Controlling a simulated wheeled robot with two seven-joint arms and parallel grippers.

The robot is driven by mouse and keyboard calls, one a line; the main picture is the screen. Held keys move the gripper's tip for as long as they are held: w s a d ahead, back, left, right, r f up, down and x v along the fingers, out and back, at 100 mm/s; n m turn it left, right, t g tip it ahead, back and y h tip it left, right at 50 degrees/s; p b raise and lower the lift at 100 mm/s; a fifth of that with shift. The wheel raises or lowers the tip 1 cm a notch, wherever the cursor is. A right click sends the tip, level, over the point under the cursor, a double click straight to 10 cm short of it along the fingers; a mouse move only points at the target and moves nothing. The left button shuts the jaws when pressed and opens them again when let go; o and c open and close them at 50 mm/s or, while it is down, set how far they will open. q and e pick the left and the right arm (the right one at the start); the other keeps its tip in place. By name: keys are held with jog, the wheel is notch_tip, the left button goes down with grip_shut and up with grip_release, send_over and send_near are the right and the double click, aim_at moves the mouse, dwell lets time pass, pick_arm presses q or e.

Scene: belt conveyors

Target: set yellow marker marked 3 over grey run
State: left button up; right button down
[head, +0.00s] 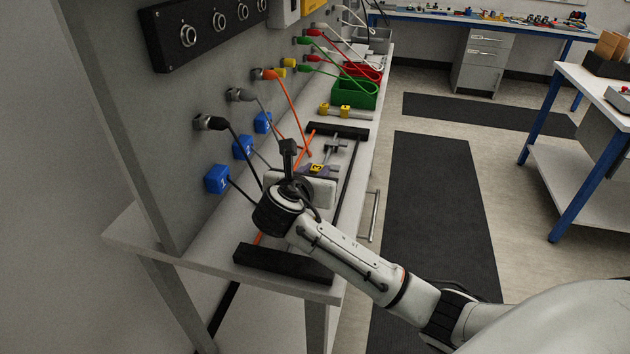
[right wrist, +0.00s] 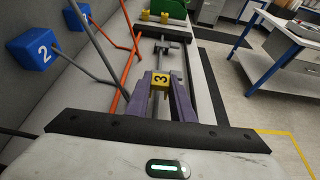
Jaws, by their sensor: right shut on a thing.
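The yellow marker marked 3 (head: 316,168) is between the purple fingers of my right gripper (head: 319,170), which is shut on it. The right wrist view shows the marker (right wrist: 160,82) at the fingertips with its 3 readable. A grey cable run (head: 268,115) drops from a grey plug (head: 240,95) on the panel towards the bench. In the right wrist view the grey run (right wrist: 97,42) lies left of the marker, apart from it in the picture. Its lower end is partly hidden by my gripper. My left gripper is not in view.
An orange cable (head: 293,105) hangs beside the grey one, and an orange strip runs along the bench. Blue blocks (head: 217,178) are on the panel side. Black bars (head: 283,263) cross the bench. More yellow pieces (head: 325,109) and a green bin (head: 354,94) stand farther back.

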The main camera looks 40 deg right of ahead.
notch_tip(320, 180, down, 2)
jog(key=shift+f, duration=0.15)
jog(key=c, duration=1.5)
grip_release()
jog(key=shift+c, duration=0.2)
jog(key=shift+a, duration=0.2)
jog(key=v, duration=1.1)
jog(key=shift+s+a+r+p, duration=0.2)
jog(key=shift+a+r+p, duration=0.05)
jog(key=shift+r+p, duration=0.1)
